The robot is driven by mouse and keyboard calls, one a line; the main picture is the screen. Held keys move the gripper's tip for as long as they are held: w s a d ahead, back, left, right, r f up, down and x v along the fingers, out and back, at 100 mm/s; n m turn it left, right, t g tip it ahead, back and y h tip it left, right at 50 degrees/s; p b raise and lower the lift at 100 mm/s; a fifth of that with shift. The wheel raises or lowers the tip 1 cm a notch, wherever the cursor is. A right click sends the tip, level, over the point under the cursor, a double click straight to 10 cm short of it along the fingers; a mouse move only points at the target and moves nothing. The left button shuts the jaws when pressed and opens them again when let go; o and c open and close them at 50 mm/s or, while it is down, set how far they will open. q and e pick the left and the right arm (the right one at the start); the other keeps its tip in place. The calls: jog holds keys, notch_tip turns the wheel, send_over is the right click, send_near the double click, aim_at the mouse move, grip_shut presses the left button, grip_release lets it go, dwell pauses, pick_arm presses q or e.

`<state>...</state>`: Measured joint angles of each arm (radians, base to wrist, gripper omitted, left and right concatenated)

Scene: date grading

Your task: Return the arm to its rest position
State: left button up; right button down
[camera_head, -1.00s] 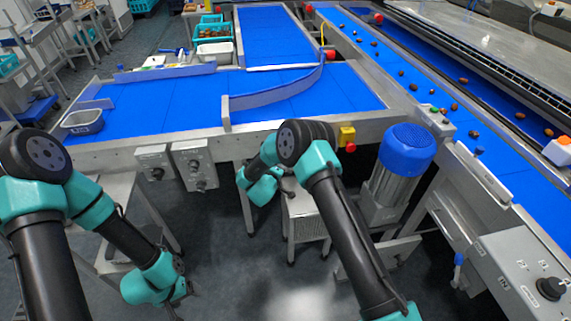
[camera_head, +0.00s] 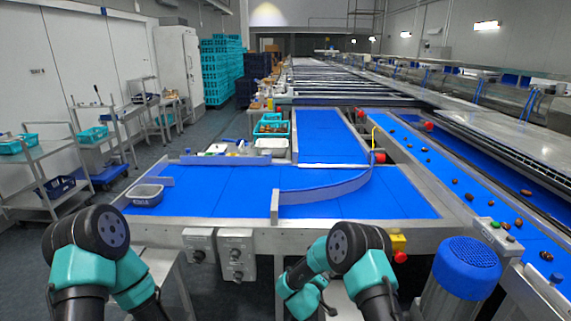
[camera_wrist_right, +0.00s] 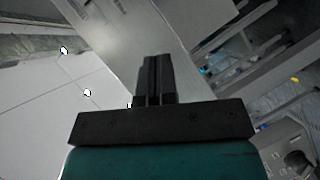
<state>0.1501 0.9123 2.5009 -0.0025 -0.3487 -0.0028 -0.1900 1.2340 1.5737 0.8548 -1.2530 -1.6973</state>
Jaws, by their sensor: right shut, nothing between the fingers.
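My right arm (camera_head: 360,246) is bent in front of the near edge of the blue belt table. My right gripper (camera_wrist_right: 153,80) shows in the right wrist view with its two black fingers together and nothing between them. In the head view its dark parts (camera_head: 325,303) show only small at the lower middle, below the table edge and apart from it. My left arm (camera_head: 100,232) is folded at the lower left. Its gripper is not visible.
A curved guide (camera_head: 325,192) crosses the belt. Dates (camera_head: 455,181) lie on the right conveyor. A blue motor (camera_head: 466,262) and a yellow box with a red button (camera_head: 398,247) stand near my right arm.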

jog(key=s+d+f+m+g+y, duration=0.2)
jog(key=s+f+y, duration=0.15)
jog(key=s, duration=0.35)
jog(key=s+d+f+m+g+y, duration=0.1)
jog(key=s+d+f+g+y, duration=0.2)
jog(key=s, duration=0.4)
jog(key=s+d+m+g+y, duration=0.1)
jog(key=s+m+g+y, duration=0.4)
jog(key=s, duration=1.8)
jog(key=shift+s+d+r+m+g, duration=0.2)
jog(key=shift+m+g, duration=0.1)
jog(key=shift+g, duration=0.6)
